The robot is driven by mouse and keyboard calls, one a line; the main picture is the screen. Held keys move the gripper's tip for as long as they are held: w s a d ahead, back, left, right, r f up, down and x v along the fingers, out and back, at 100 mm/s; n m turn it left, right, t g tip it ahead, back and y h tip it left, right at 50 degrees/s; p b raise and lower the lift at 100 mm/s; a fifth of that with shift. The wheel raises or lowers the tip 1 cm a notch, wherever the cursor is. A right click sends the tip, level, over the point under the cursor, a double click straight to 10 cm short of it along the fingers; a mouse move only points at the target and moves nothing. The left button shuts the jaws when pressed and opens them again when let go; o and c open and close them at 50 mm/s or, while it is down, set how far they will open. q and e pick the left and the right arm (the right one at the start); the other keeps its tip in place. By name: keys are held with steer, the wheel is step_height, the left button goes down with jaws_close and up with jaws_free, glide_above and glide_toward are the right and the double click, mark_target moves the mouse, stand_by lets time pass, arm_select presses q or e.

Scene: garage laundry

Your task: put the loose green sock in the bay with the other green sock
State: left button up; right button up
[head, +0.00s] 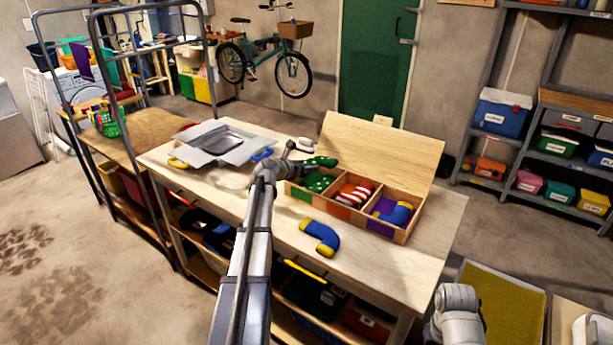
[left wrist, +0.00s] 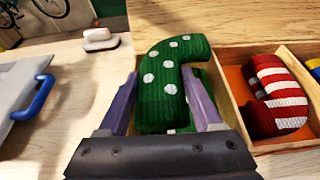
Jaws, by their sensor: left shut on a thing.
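My left gripper (left wrist: 160,108) is shut on the loose green sock (left wrist: 172,75), which has white dots. In the head view the green sock (head: 321,162) is held above the left bay of the wooden box (head: 402,236). The other green sock (head: 318,182) lies in that left bay; in the left wrist view it is mostly hidden behind the held sock. A red and white striped sock (head: 354,193) lies in the middle bay. A blue and yellow sock (head: 397,214) lies in the right, purple-floored bay. My right gripper cannot be made out.
Another blue and yellow sock (head: 321,237) lies on the table (head: 283,258) in front of the box. A grey tray with a blue handle (head: 222,145) stands to the left. The box's wooden lid (head: 380,153) stands open behind the bays. A white object (left wrist: 99,39) is behind the box's left side.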

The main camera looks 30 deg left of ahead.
arm_select(q)
steer(key=shift+f+b, duration=0.65)
steer(key=shift+f, duration=0.55)
arm_select(e)
steer(key=shift+f, duration=1.15)
steer(key=shift+f, duration=0.1)
arm_select(q)
steer(key=shift+f+b, duration=0.65)
steer(key=shift+b, duration=0.05)
arm_select(e)
steer(key=shift+f, duration=0.55)
arm_select(q)
steer(key=o, duration=1.4)
steer(key=shift+r, duration=0.1)
steer(key=shift+c, duration=0.2)
steer(key=shift+r+p, duration=0.55)
steer(key=shift+p, duration=0.1)
steer(key=p+v, duration=0.4)
steer(key=v, duration=0.8)
steer(key=shift+p, duration=0.35)
arm_select(e)
steer(key=shift+r, duration=2.95)
